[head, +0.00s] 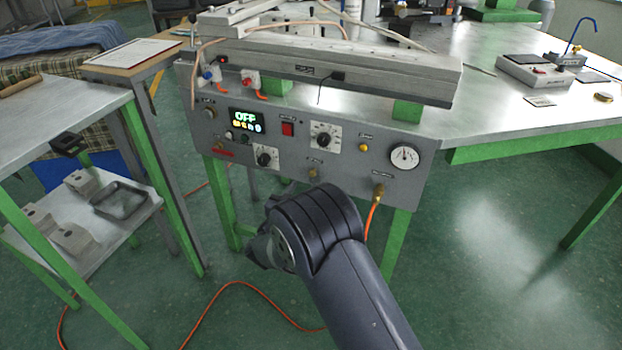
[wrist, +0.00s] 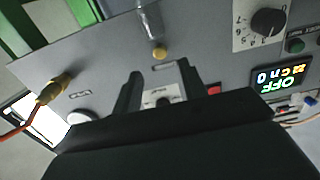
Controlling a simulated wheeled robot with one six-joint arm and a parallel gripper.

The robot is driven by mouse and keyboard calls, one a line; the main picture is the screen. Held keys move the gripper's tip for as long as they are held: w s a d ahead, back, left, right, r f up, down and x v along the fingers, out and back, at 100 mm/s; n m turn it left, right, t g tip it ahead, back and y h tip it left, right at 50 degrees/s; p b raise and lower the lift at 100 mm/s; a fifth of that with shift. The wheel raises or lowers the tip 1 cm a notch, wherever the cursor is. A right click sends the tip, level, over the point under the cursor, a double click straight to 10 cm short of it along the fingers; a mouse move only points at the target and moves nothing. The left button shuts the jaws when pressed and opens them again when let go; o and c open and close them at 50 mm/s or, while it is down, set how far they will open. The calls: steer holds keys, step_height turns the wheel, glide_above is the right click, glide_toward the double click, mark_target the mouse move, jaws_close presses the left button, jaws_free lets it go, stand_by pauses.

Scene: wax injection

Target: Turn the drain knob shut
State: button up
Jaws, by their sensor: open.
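A small brass knob (head: 313,173) sits low in the middle of the grey control panel (head: 225,178), which I take to be the drain knob; its label is too small to read. In the wrist view, turned about upside down, this brass knob (wrist: 160,54) shows just beyond my fingertips, beside a short metal stem. My gripper (wrist: 158,80) is open and empty, its two dark fingers standing apart before the panel. No contact with the knob shows. In the head view my dark wrist is below the panel, and the fingers cannot be made out clearly.
The panel also carries an OFF display (head: 247,121), a red switch (head: 288,129), two black dials (head: 322,136), a yellow button (head: 364,147) and a gauge (head: 404,156). A brass fitting (head: 377,191) with an orange hose is at lower right. A trolley (head: 60,120) stands left.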

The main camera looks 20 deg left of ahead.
mark_target(312, 174)
steer(key=w, duration=0.5)
steer(key=shift+w+d+b, duration=0.2)
steer(key=shift+w+b, duration=0.1)
steer(key=shift+w, duration=0.05)
steer(key=shift+c, duration=0.3)
jaws_close()
